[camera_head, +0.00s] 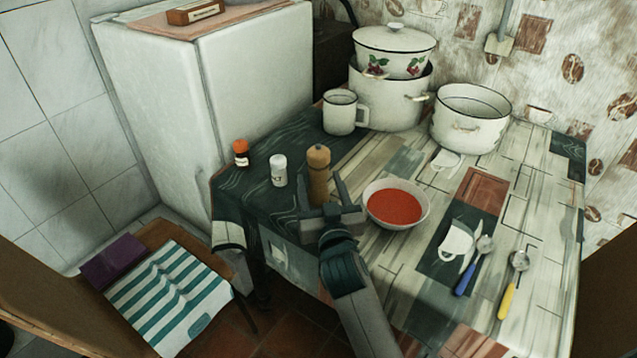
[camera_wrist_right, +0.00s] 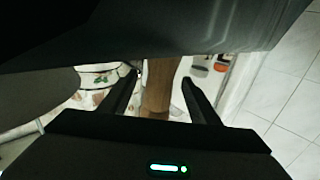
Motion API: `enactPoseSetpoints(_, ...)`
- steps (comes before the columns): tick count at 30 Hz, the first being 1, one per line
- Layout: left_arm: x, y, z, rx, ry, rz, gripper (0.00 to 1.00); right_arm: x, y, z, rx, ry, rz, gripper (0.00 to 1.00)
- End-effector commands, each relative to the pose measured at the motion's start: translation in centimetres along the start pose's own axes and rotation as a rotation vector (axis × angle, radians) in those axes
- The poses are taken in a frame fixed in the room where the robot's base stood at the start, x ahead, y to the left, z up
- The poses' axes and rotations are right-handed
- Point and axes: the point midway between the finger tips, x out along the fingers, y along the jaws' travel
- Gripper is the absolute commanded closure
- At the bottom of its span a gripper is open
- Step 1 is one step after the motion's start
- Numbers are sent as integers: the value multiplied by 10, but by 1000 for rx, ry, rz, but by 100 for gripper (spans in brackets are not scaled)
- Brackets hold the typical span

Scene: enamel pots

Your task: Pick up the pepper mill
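The pepper mill (camera_head: 318,165) is brown wood with a rounded top. It stands upright near the table's front left edge, between the white salt shaker (camera_head: 279,170) and the bowl of red soup (camera_head: 396,205). My right gripper (camera_head: 322,188) is at the mill, and its palm hides the mill's lower part from the head camera. In the right wrist view the mill (camera_wrist_right: 157,88) stands between the two open fingers of the right gripper (camera_wrist_right: 160,80), with a gap on each side. My left gripper is not in view.
An orange-capped jar (camera_head: 241,153) stands left of the salt shaker. A white mug (camera_head: 341,112), a stacked pot (camera_head: 391,98) and an open pot (camera_head: 471,118) stand at the back. Blue (camera_head: 473,266) and yellow (camera_head: 512,285) spoons lie at right.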

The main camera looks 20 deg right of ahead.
Motion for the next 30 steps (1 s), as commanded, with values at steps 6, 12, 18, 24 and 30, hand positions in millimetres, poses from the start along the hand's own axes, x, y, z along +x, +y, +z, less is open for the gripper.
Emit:
enactPoseSetpoints(6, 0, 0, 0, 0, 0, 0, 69, 0, 0, 0, 0, 0, 0, 92)
enactPoseSetpoints(12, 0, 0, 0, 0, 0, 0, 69, 0, 0, -1, 0, 2, 0, 92)
enactPoseSetpoints(18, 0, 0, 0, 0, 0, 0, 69, 0, 0, -7, 0, 4, 0, 92)
enactPoseSetpoints(24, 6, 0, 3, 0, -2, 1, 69, 0, 0, -29, 2, 5, 0, 92)
enactPoseSetpoints(30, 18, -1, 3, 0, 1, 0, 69, 1, 20, -55, -3, 5, 2, 92)
